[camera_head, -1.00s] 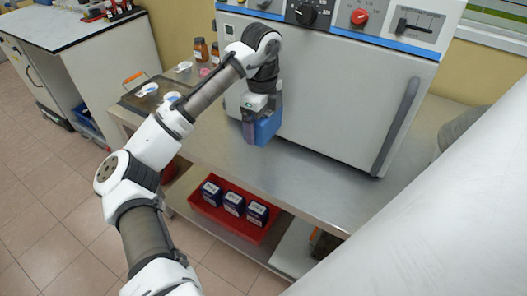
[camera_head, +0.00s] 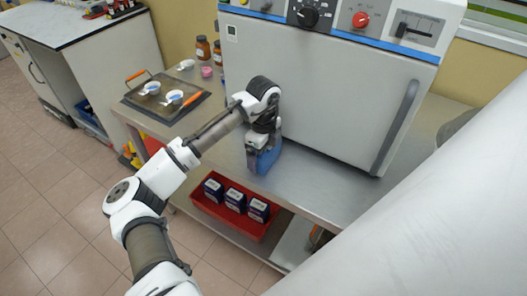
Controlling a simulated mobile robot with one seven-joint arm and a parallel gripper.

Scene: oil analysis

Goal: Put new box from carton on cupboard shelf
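My gripper (camera_head: 264,160) points down in front of the large oven, low over the steel table. Its end is blue; I cannot tell whether its fingers are apart or whether it holds anything. Three dark blue boxes with white labels, the left (camera_head: 213,190), middle (camera_head: 235,200) and right (camera_head: 259,209), stand in a row in an open red tray (camera_head: 222,218) on the shelf under the table. The tray is below my gripper, toward the front. A white cupboard (camera_head: 115,65) with an open front stands at the left. No separate carton is plain to see.
The oven (camera_head: 320,100) fills the back of the steel table (camera_head: 210,150). A dark tray (camera_head: 165,98) with small white dishes and brown bottles (camera_head: 202,48) stand at the table's left. A large pale surface blocks the lower right. Floor at the left is clear.

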